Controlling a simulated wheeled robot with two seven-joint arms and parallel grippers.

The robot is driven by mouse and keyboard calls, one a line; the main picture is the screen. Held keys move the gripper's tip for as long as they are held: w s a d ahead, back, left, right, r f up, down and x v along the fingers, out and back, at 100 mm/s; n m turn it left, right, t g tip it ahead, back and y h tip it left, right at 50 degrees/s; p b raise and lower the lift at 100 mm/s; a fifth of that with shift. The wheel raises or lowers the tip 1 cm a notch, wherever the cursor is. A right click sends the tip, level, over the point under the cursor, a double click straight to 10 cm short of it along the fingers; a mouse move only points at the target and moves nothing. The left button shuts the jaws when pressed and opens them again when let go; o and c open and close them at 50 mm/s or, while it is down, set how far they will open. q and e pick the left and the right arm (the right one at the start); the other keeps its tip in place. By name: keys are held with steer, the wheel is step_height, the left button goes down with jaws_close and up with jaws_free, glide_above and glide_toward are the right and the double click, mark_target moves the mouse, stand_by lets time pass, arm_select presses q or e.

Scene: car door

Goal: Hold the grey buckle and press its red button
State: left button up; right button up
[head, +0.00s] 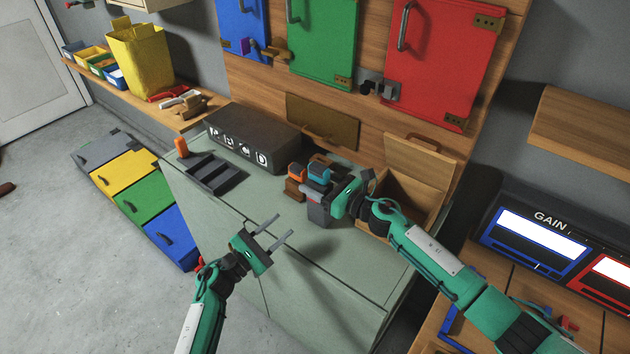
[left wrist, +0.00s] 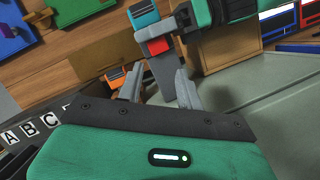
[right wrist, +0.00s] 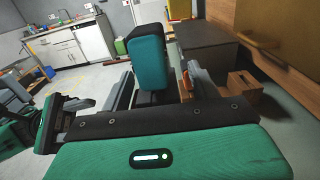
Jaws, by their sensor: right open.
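The grey buckle (head: 318,214) stands upright on the green-grey cabinet top. Its red button (left wrist: 160,47) faces my left gripper in the left wrist view. A teal block (head: 319,172) sits at the buckle's upper end, and in the right wrist view a teal block (right wrist: 150,62) shows between my fingers. My right gripper (right wrist: 160,76) is open at the buckle, with a finger on either side. Whether its fingers touch is unclear. My left gripper (head: 283,225) is open and empty, in front of and left of the buckle, apart from it.
An orange-topped block (head: 297,174) stands close behind the buckle. An open wooden box (head: 428,157) is to the right. A black lettered case (head: 253,138) and dark tray (head: 212,173) lie left. The cabinet top (head: 215,220) around my left gripper is clear.

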steer(key=shift+w+a, duration=0.2)
steer(key=shift+a, duration=0.25)
arm_select(q)
steer(key=shift+c, duration=0.5)
arm_select(e)
steer(key=c, duration=1.2)
arm_select(q)
jaws_close()
